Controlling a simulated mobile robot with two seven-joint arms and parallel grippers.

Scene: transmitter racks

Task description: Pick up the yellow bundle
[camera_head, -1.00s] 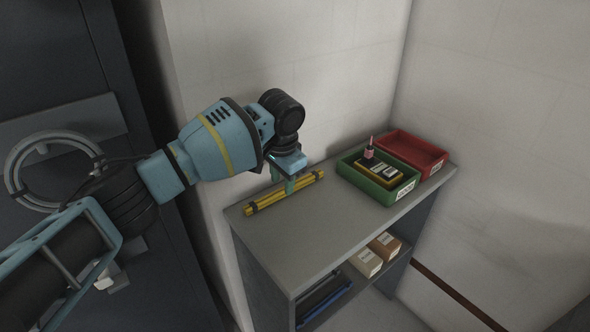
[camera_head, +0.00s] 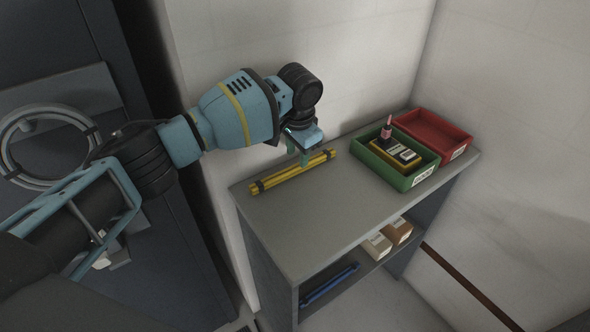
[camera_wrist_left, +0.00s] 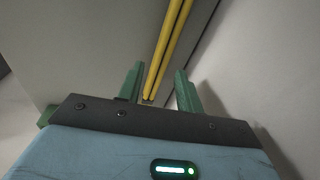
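The yellow bundle (camera_head: 290,173) lies on the grey shelf top near the wall, a set of long yellow rods with dark bands near its ends. My left gripper (camera_head: 302,158) is above the bundle's right part, pointing down. In the left wrist view the bundle (camera_wrist_left: 171,45) runs between the two green fingers of my left gripper (camera_wrist_left: 158,88). The fingers are apart, with a gap visible on both sides of the rods. I cannot tell how far the fingertips are above the shelf top. My right gripper is not in view.
The shelf unit (camera_head: 335,215) has a green tray (camera_head: 421,174) and a red tray (camera_head: 440,136) at its right end. The green tray holds a yellow device and a pink-topped item. Boxes and a blue item sit on the lower shelf. The front of the top is clear.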

